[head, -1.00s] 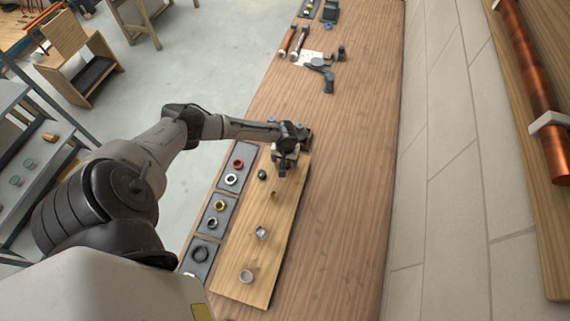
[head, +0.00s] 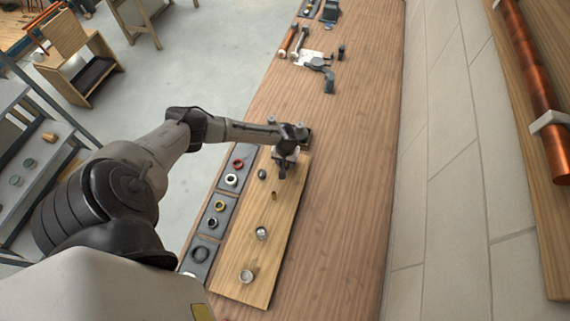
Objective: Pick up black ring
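A black ring (head: 200,254) lies in the nearest dark tray (head: 210,266), at the lower left of the wooden board (head: 228,270). A smaller dark ring (head: 212,223) lies in the middle tray, below a yellow ring (head: 219,206). My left gripper (head: 282,173) points down over the far end of the board, well away from both dark rings. Its fingers are small and dark, and I cannot tell their opening or whether they hold anything. My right gripper is not seen.
The far tray holds a red ring (head: 238,163) and a white ring (head: 231,180). On the board stand a dark fitting (head: 262,174), a small brass piece (head: 274,196) and metal fittings (head: 262,233). Tools lie farther back. The bench (head: 345,200) right of the board is clear.

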